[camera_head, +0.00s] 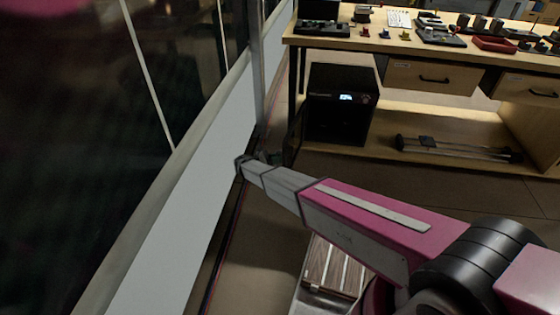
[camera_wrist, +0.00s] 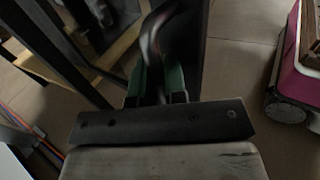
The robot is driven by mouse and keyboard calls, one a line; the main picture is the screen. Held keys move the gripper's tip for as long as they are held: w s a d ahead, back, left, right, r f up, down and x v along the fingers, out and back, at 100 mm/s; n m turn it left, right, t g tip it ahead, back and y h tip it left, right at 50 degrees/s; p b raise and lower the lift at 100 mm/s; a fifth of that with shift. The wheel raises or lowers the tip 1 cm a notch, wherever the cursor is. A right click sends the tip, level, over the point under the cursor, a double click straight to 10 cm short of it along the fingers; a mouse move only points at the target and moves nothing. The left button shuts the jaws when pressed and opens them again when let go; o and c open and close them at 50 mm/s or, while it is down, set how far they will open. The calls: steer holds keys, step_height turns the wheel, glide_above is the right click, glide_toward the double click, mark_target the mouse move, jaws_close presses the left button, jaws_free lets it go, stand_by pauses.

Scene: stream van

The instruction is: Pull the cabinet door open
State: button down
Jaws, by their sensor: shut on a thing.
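The cabinet (camera_head: 340,110) is a black box with a small lit display, under the workbench in the head view. A narrow dark upright panel (camera_head: 294,135) shows at its left front; I cannot tell for certain whether this is the door standing ajar. My gripper (camera_head: 268,158) is at the end of my outstretched arm, just left of that panel. In the wrist view my gripper's green-sided fingers (camera_wrist: 160,82) are shut on a curved, blurred handle (camera_wrist: 153,42), beside a dark flat panel (camera_wrist: 182,45). The fingertips' exact contact is partly hidden.
The wooden workbench (camera_head: 400,47) carries several small items and has drawers (camera_head: 432,77). A metal rail-like device (camera_head: 455,148) lies on its lower shelf. A pale wall panel (camera_head: 180,215) with glass above runs close along the left. Floor (camera_head: 460,190) is open at the right.

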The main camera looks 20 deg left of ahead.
steer(key=shift+s, duration=0.1)
steer(key=c, duration=1.2)
jaws_free()
steer(key=shift+a, duration=0.2)
steer(key=v, duration=1)
steer(key=shift+s+a, duration=0.2)
